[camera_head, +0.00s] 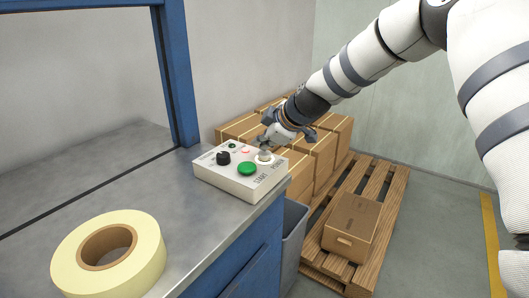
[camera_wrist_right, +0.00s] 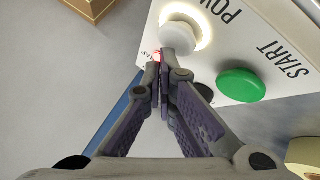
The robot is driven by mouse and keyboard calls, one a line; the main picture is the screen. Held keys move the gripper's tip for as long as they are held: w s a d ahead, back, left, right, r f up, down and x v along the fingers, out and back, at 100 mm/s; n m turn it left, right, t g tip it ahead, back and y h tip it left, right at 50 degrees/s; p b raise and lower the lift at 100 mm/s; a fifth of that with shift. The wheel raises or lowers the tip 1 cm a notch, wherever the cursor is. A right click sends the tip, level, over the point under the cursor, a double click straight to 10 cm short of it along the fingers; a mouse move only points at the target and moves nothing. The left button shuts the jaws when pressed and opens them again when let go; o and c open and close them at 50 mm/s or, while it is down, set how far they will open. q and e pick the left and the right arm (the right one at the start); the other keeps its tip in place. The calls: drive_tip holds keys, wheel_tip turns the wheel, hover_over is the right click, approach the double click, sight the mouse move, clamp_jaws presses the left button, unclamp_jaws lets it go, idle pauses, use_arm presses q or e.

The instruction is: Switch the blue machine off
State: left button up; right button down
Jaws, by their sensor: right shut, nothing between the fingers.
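The blue machine has a blue frame (camera_head: 177,75) and a metal top. A white control box (camera_head: 225,182) sits at the top's right corner. The box carries a green START button (camera_head: 247,169), a black knob (camera_head: 223,158) and a white POWER button (camera_head: 264,156). In the wrist view the POWER button (camera_wrist_right: 178,38) has a glowing ring around it. My right gripper (camera_head: 265,147) is shut and empty at the POWER button. In the wrist view its fingertips (camera_wrist_right: 168,60) overlap the button's near edge; whether they touch is unclear. My left gripper is out of view.
A cream tape roll (camera_head: 68,252) lies on the metal top at the front left. Stacked cardboard boxes (camera_head: 300,160) stand behind the control box. A single box (camera_head: 350,228) rests on a wooden pallet (camera_head: 385,205) to the right. A grey bin (camera_head: 295,228) stands beside the machine.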

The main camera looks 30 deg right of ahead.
sight(263, 153)
idle(0.6)
drive_tip(key=shift+f, duration=0.55)
drive_tip(key=shift+r, duration=0.6)
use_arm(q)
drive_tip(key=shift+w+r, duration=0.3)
use_arm(e)
drive_tip(key=shift+f, duration=0.1)
wheel_tip(263, 153, up, 6)
drive_tip(key=shift+r+p, duration=0.15)
drive_tip(key=shift+p, duration=1)
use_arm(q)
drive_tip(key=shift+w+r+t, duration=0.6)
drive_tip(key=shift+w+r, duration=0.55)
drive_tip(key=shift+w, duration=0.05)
